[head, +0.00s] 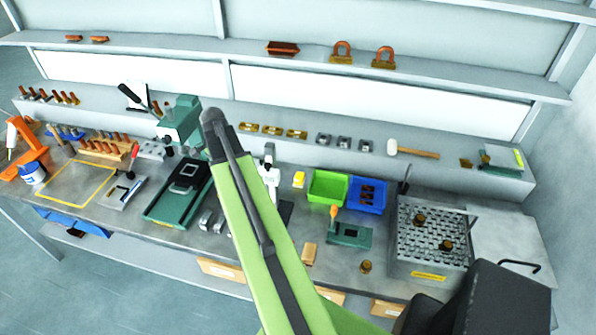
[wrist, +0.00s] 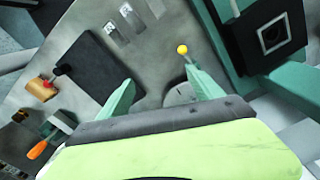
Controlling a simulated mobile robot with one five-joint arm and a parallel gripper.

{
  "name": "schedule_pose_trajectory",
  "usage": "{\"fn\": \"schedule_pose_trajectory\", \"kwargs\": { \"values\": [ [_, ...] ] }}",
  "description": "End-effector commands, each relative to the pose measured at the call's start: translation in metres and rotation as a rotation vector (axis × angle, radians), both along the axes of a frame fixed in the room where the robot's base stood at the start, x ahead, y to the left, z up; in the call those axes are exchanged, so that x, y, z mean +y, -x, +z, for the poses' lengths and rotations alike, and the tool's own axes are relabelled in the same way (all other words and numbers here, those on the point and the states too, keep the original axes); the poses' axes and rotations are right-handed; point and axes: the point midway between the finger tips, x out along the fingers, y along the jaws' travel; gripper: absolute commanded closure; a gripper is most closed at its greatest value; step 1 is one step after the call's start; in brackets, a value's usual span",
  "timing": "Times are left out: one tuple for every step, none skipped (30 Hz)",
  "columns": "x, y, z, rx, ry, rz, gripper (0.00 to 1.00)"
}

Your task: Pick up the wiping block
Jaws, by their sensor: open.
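A small tan block (head: 309,253) lies near the front of the bench, right of my arm; it is probably the wiping block, but I cannot be sure. In the wrist view a tan piece with a red end (wrist: 42,88), likely the same block, lies beyond a dark plate (wrist: 95,65) to the left. In the head view my arm hides the fingers.
A green bin (head: 328,188) and a blue bin (head: 367,195) stand mid-bench. A perforated metal box (head: 400,265) is at right. A green machine (head: 180,125) rises at left. A yellow-knobbed lever (wrist: 182,49) stands by the right finger.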

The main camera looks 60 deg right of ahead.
Motion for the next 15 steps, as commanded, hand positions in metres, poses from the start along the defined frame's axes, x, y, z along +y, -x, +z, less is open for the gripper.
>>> {"fn": "schedule_pose_trajectory", "kwargs": {
  "values": [
    [-0.06, 0.02, 0.023, 0.0, 0.0, -0.231, 0.25],
    [-0.087, 0.034, 0.028, 0.0, 0.0, -0.362, 0.25],
    [-0.12, 0.054, 0.034, 0.0, -0.001, -0.523, 0.25],
    [-0.142, 0.068, 0.038, 0.0, 0.0, -0.633, 0.25],
    [-0.161, 0.083, 0.041, 0.0, 0.0, -0.733, 0.25],
    [-0.183, 0.1, 0.045, 0.0, 0.0, -0.85, 0.25],
    [-0.197, 0.112, 0.047, 0.0, 0.0, -0.925, 0.25],
    [-0.208, 0.122, 0.049, 0.0, 0.0, -0.991, 0.25],
    [-0.22, 0.134, 0.051, 0.0, 0.0, -1.059, 0.25],
    [-0.226, 0.14, 0.052, 0.0, 0.0, -1.098, 0.25],
    [-0.23, 0.145, 0.052, 0.0, 0.0, -1.128, 0.25],
    [-0.234, 0.149, 0.052, 0.0, 0.0, -1.156, 0.25],
    [-0.235, 0.151, 0.052, 0.0, 0.0, -1.166, 0.25],
    [-0.236, 0.152, 0.051, 0.0, 0.0, -1.172, 0.25],
    [-0.236, 0.152, 0.051, 0.0, 0.001, -1.174, 0.25]
  ]
}}
